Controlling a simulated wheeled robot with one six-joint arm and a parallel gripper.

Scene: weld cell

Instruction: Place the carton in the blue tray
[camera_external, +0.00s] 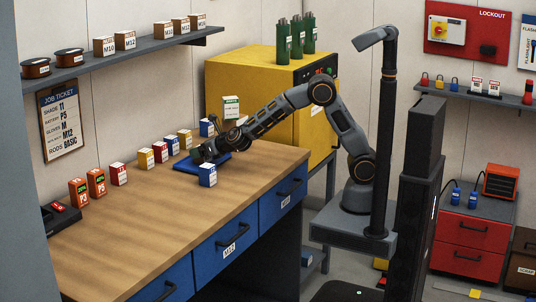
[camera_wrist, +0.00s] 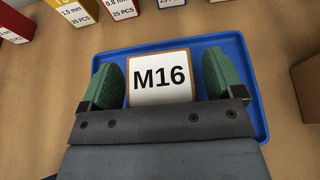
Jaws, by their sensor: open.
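A carton (camera_wrist: 160,88) with a white M16 label and brown edges is within the blue tray (camera_wrist: 245,62) in the wrist view. My gripper (camera_wrist: 162,82) is open, with one green finger on each side of the carton and a gap showing at each side. Whether the carton's bottom rests on the tray floor is hard to tell. In the external view the blue tray (camera_external: 184,166) lies on the wooden bench, and my gripper (camera_external: 203,153) is low over it. The carton is not clearly visible there, hidden around the gripper.
A blue-and-white box (camera_external: 208,175) stands close to the tray's near side. A row of small coloured boxes (camera_external: 160,152) runs along the bench's back. A brown box (camera_wrist: 308,88) is at the wrist view's right edge. The bench's front-left is clear (camera_external: 150,230).

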